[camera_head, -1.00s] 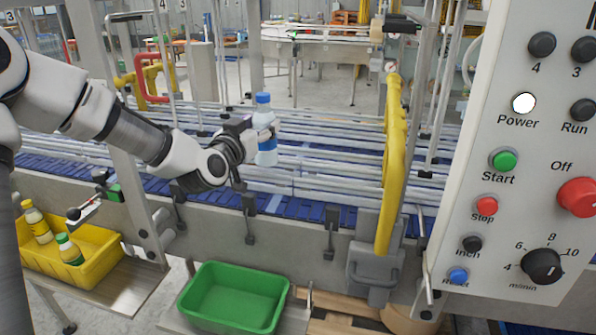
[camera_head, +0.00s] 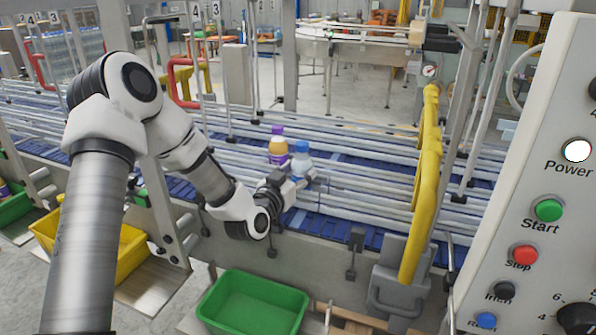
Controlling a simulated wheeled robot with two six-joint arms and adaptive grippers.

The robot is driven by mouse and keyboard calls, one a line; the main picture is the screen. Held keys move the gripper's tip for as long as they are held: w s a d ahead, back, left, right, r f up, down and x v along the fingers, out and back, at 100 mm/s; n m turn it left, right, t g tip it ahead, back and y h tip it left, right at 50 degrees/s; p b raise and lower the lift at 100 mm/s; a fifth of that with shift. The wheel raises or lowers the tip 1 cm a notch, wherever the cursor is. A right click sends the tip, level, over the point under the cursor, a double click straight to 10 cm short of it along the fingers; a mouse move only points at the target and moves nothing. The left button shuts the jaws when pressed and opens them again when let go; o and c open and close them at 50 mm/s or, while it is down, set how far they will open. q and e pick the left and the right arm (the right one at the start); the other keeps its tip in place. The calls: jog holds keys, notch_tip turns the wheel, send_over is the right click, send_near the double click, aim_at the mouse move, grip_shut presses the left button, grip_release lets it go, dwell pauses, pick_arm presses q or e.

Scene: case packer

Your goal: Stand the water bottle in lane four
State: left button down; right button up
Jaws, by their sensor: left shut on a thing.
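The water bottle (camera_head: 301,162), clear with a blue cap and pale label, stands about upright in my left gripper (camera_head: 304,181). The gripper is shut on its lower part. The bottle is over the conveyor lanes, which are split by pale rails (camera_head: 370,178) above a blue belt (camera_head: 340,233). A bottle with a purple cap and yellow label (camera_head: 278,148) stands just behind and to the left of it. Whether the water bottle's base touches the belt is hidden by the gripper and rails. My right gripper is not in view.
A yellow upright guard (camera_head: 425,190) stands right of the bottles, and a control panel (camera_head: 540,255) fills the right side. A green bin (camera_head: 255,303) and a yellow bin (camera_head: 128,255) sit in front of the conveyor. Lanes right of the bottles look clear.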

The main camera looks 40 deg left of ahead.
pick_arm(q)
jog(key=shift+s+f, duration=0.1)
jog(key=shift+f, duration=0.2)
jog(key=shift+c, duration=2.2)
grip_release()
jog(key=shift+w+a, duration=0.1)
jog(key=shift+w, duration=0.1)
jog(key=shift+o, duration=0.4)
jog(key=shift+w+f, duration=0.1)
jog(key=shift+w, duration=0.05)
jog(key=shift+r, duration=0.2)
jog(key=shift+s+r, duration=0.2)
jog(key=shift+r, duration=0.1)
jog(key=s, duration=0.1)
jog(key=s+b, duration=0.1)
jog(key=s, duration=0.1)
jog(key=s+b, duration=0.1)
jog(key=shift+s+d+f, duration=0.15)
jog(key=shift+d+f, duration=0.15)
jog(key=shift+f, duration=0.1)
jog(key=p, duration=0.4)
send_near(296, 176)
jog(key=shift+s+d+r, duration=0.1)
jog(key=shift+s+r, duration=0.2)
jog(key=shift+s, duration=0.35)
